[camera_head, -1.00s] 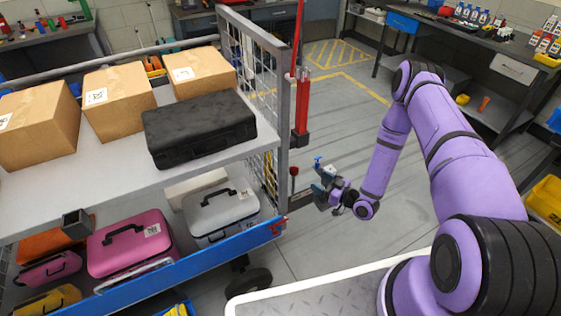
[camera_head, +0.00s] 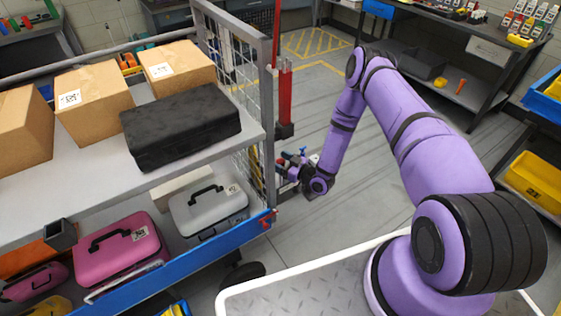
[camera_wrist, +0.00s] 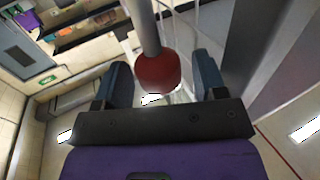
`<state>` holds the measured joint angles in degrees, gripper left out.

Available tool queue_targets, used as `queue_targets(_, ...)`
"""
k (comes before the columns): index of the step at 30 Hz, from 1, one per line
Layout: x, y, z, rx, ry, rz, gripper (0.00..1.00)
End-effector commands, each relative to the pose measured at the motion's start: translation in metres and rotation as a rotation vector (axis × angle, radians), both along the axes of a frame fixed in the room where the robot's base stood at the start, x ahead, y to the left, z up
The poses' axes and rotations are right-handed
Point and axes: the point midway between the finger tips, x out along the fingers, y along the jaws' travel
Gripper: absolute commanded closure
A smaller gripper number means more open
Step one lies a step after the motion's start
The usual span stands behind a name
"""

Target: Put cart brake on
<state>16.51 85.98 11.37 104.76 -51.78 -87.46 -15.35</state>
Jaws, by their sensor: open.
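The cart (camera_head: 195,253) stands on the left, with two grey shelves, a mesh end panel and a blue lower edge. Its brake lever shows in the wrist view as a grey rod with a red knob (camera_wrist: 157,73). My gripper (camera_head: 288,166) is beside the cart's mesh end. In the wrist view my gripper (camera_wrist: 163,80) is open, and the knob lies between its two blue-grey fingers with a gap on each side. Whether the knob is at fingertip depth is unclear. In the head view my gripper mostly hides the lever.
Cardboard boxes (camera_head: 91,102) and a black case (camera_head: 181,128) lie on the upper shelf; pink (camera_head: 118,252) and grey (camera_head: 207,207) cases lie below. A red post (camera_head: 285,97) stands behind my gripper. The floor (camera_head: 300,235) right of the cart is clear.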

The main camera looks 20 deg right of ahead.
Motion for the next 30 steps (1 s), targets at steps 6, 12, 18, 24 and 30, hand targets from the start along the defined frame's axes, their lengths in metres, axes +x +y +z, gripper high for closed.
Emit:
queue_targets(6,0.002,0.002,0.000,0.000,0.000,0.000,0.35)
queue_targets(12,0.002,0.002,0.000,0.001,0.001,0.000,0.56)
queue_targets(18,0.002,0.002,0.000,0.001,0.001,0.000,1.00)
queue_targets(24,0.003,-0.001,0.000,0.013,0.003,0.000,1.00)
queue_targets(30,0.007,-0.018,-0.001,0.083,0.022,-0.003,1.00)
